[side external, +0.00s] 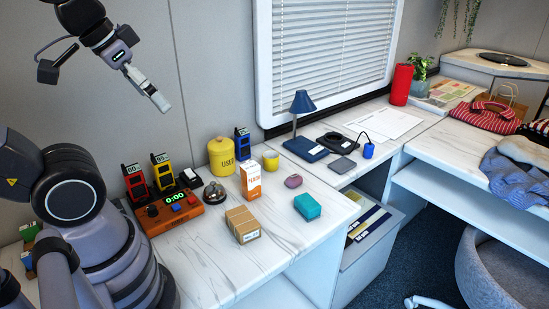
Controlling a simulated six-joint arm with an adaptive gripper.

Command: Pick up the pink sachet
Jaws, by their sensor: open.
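A small pink sachet (293,182) lies on the white marbled worktop, between the orange-and-white carton and the teal box. My gripper (161,103) is at the upper left, high above the worktop and well apart from the sachet. It is open, with nothing seen in it, and points down and to the right. Its fingers overlap in this view, so the gap between them is hard to see.
Around the sachet stand an orange-and-white carton (251,181), a teal box (308,206), a brown box (243,224) and a yellow cup (271,161). A yellow canister (222,157) and an orange timer console (171,211) are further left. The worktop's front edge is near.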

